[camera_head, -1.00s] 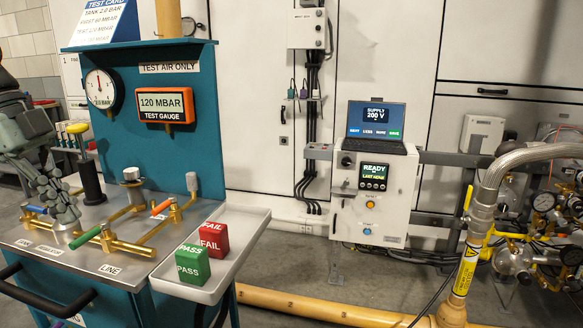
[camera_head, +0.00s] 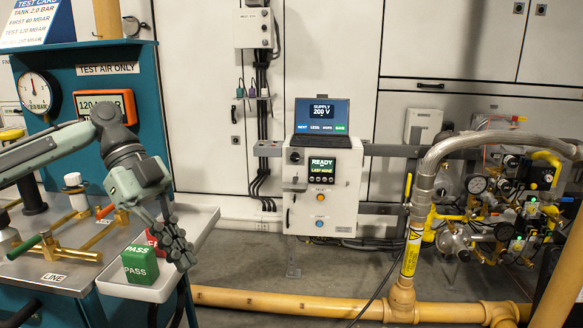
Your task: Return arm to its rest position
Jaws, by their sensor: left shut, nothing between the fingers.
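My left gripper (camera_head: 178,256) hangs over the white tray at the right side of the teal test cart, its fingers pointing down. It is shut and empty. It is in front of the red FAIL block (camera_head: 152,237), which is mostly hidden behind it. The green PASS block (camera_head: 140,264) sits on the tray (camera_head: 206,222), just left of the fingers; I cannot tell whether they touch. My right gripper does not show.
The cart top (camera_head: 40,274) carries brass pipes, a green handle (camera_head: 24,247) and an orange handle (camera_head: 105,211). A pressure gauge (camera_head: 37,92) is on the panel. A control box with a laptop (camera_head: 321,118) stands mid-picture. Yellow pipework (camera_head: 290,302) runs along the floor.

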